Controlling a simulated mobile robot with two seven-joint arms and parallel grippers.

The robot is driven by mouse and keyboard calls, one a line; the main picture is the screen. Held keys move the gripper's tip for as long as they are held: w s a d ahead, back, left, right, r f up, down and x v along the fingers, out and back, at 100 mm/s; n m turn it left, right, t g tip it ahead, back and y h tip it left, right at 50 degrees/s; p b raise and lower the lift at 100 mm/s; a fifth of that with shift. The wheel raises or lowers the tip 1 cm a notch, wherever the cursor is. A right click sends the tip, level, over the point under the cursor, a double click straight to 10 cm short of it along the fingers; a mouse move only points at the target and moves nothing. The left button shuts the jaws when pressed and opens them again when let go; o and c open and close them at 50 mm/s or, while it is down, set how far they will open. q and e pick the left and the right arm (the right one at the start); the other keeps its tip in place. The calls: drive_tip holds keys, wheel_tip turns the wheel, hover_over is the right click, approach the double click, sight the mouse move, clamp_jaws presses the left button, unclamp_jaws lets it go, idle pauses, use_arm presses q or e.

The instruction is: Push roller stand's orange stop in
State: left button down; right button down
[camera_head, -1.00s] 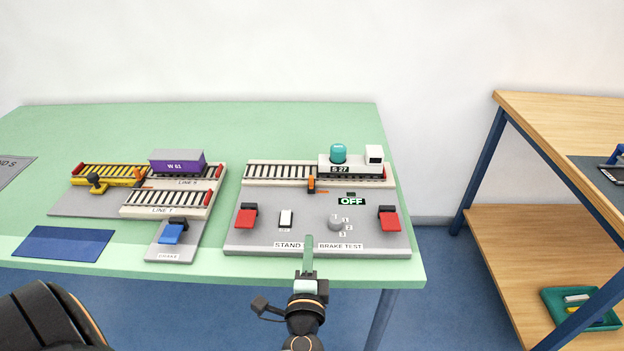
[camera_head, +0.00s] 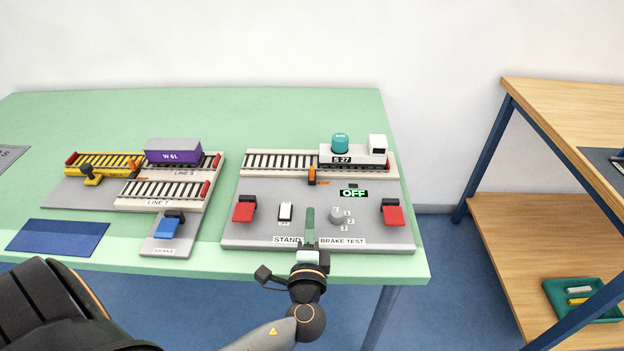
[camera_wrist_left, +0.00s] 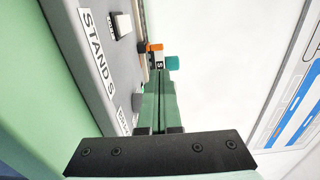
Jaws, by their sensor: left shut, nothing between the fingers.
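The roller stand (camera_head: 282,167) runs along the back of the grey stand board. Its orange stop (camera_head: 312,175) stands upright at the front edge of the rollers, left of a white locomotive (camera_head: 352,157) with a teal dome. The stop also shows in the left wrist view (camera_wrist_left: 154,47), beyond the fingers. My left gripper (camera_head: 309,210) is shut and empty. Its green fingers point toward the stop, over the front of the board, and appear apart from it. My right gripper is not in view.
The board carries two red pedals (camera_head: 244,208) (camera_head: 393,213), a white switch (camera_head: 286,211), a grey dial (camera_head: 337,214) and a display (camera_head: 354,193) reading OFF. To the left are a yellow track (camera_head: 108,162), a purple wagon (camera_head: 172,151) and a blue pedal (camera_head: 167,228).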

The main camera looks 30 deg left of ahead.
sight(312, 171)
use_arm(q)
drive_tip(key=p+x, duration=0.1)
drive_tip(key=x, duration=1.1)
drive_tip(key=shift+w, duration=0.25)
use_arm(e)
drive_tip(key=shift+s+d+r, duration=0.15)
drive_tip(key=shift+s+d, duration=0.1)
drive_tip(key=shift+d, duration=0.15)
use_arm(q)
drive_tip(key=shift+a, duration=0.1)
drive_tip(key=shift+b+x, duration=0.9)
drive_tip(key=shift+x, duration=0.1)
drive_tip(key=shift+w+a, duration=0.3)
drive_tip(key=shift+w, duration=0.2)
drive_tip(key=shift+r, duration=0.15)
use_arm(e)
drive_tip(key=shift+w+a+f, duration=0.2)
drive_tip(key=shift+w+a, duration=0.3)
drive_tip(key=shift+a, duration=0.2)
